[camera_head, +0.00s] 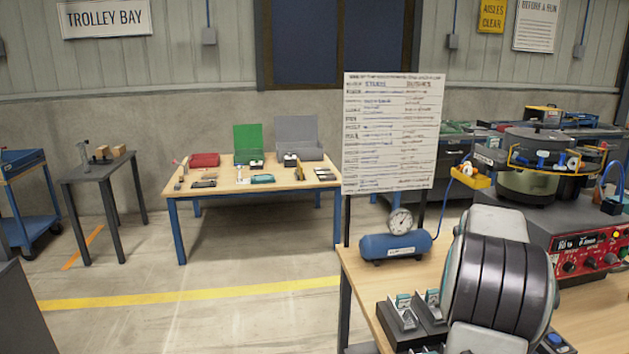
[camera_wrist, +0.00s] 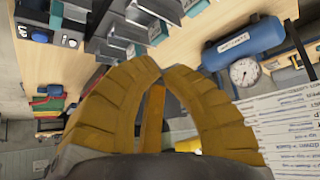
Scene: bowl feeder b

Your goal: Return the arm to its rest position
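My gripper (camera_wrist: 158,69) shows in the wrist view with two ribbed yellow fingers. They arch inward and their tips come together, with no object visible between the tips. A yellow-orange strip shows through the gap behind them. My arm (camera_head: 500,270), pale with dark bands, rises over the wooden workbench (camera_head: 372,291) at the lower right of the head view. The gripper itself cannot be made out there.
A blue air tank (camera_head: 396,246) with a gauge (camera_head: 400,221) stands on the bench, also in the wrist view (camera_wrist: 243,42). Close by are a printed board (camera_head: 392,135), grey holders (camera_head: 405,314) and the bowl feeder (camera_head: 535,175). Open floor (camera_head: 230,325) lies left.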

